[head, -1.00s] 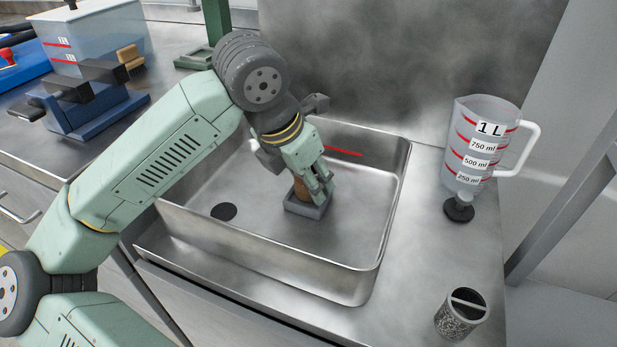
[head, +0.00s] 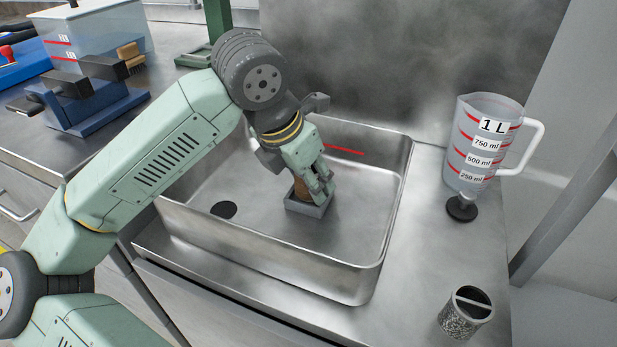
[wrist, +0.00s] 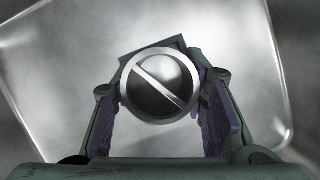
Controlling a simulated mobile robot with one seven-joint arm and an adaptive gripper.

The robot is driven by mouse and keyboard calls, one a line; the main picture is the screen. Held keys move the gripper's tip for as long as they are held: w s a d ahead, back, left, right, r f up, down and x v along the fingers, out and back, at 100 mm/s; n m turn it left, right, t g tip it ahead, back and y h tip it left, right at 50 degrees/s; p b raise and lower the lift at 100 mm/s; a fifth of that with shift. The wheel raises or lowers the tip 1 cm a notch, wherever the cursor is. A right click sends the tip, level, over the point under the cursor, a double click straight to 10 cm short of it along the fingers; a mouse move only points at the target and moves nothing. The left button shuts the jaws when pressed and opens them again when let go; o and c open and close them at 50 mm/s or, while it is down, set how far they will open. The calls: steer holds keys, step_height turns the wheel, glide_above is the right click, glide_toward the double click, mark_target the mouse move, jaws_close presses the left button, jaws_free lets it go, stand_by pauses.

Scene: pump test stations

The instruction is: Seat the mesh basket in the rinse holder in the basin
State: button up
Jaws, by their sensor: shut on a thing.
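My gripper (head: 318,186) reaches down into the steel basin (head: 255,265) and is shut on a brown-sided mesh basket (head: 300,190). In the wrist view the basket (wrist: 160,85) shows from above as a bright ring with a diagonal bar, between the two finger pads. The rinse holder (head: 308,208) is a small grey square block on the basin floor. The basket stands about upright at the holder, its lower end hidden by the holder's wall. I cannot tell how deep it sits. A holder corner (wrist: 178,43) shows behind the ring.
A second, grey mesh basket (head: 464,318) with a bar stands on the counter at the lower right. A clear measuring jug (head: 480,150) is right of the basin. The drain (head: 223,210) lies left of the holder. The basin walls surround my gripper.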

steer(key=shift+s+d+f+b, duration=0.2)
steer(key=shift+s+f+b, duration=0.15)
steer(key=shift+f+b, duration=0.25)
stand_by(0.5)
steer(key=o, duration=0.9)
steer(key=shift+d, duration=0.1)
steer(key=shift+o, duration=1.1)
steer(key=shift+w+f, duration=0.1)
steer(key=shift+f, duration=0.05)
steer(key=o, duration=0.9)
steer(key=shift+w+r, duration=0.15)
steer(key=shift+r, duration=0.1)
steer(key=shift+r, duration=0.15)
steer(key=shift+r+p, duration=2.4)
steer(key=shift+r, duration=1.55)
steer(key=shift+f, duration=0.1)
